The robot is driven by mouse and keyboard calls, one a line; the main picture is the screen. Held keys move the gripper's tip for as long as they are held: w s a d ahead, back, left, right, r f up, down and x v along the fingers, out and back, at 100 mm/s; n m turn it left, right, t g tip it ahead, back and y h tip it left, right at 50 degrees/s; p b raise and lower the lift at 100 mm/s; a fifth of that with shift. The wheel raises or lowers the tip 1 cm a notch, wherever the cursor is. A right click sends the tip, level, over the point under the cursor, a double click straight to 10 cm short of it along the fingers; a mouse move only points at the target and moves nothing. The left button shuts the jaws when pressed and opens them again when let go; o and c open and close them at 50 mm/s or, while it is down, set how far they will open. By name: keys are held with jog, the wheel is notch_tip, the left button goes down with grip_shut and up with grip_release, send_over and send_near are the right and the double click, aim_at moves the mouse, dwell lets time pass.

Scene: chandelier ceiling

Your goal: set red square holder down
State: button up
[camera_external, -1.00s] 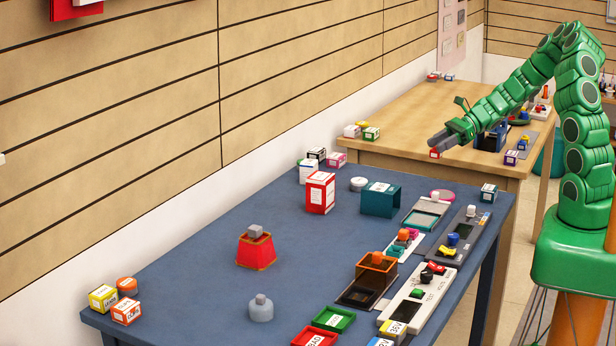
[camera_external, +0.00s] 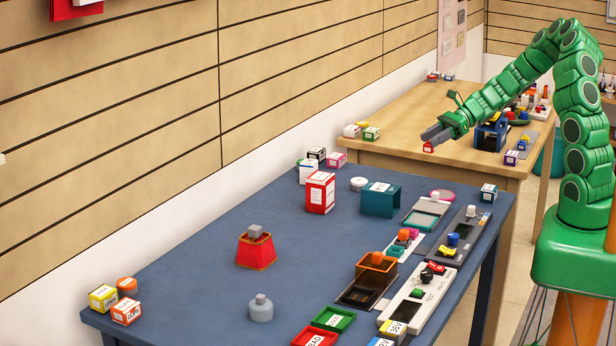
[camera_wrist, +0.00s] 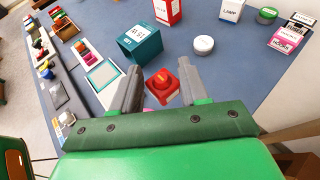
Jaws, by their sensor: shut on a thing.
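The red square holder (camera_wrist: 164,97) sits between my fingertips in the wrist view, with a round red knob at its middle. In the external view the holder (camera_external: 428,148) is a small red piece at the tip of my gripper (camera_external: 434,134). My gripper, also in the wrist view (camera_wrist: 163,84), is shut on the holder. The holder appears raised, with the blue table (camera_wrist: 205,80) beyond it. Its exact height is hard to tell. The fingers hide parts of its sides.
A teal open box (camera_external: 380,199), a white round lid (camera_external: 358,184) and a red-white carton (camera_external: 320,192) stand on the blue table. Several panels and small parts line its right side. The wooden table (camera_external: 400,140) stands behind. Bare blue surface lies around the red tapered block (camera_external: 256,252).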

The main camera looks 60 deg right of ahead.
jog(key=w+f, duration=0.2)
jog(key=w, duration=0.4)
jog(key=w+d+f, duration=0.1)
jog(key=w+f, duration=0.2)
jog(key=w, duration=0.3)
jog(key=w+f, duration=0.3)
jog(key=w, duration=0.3)
jog(key=shift+w+d+f, duration=0.15)
jog(key=shift+d+f, duration=0.05)
jog(key=shift+d, duration=0.05)
jog(key=shift+w+f, duration=0.5)
jog(key=shift+f, duration=0.1)
jog(key=shift+d+f, duration=0.1)
jog(key=shift+f, duration=1.45)
jog(key=o, duration=1)
jog(key=shift+f, duration=0.1)
jog(key=shift+o, duration=0.2)
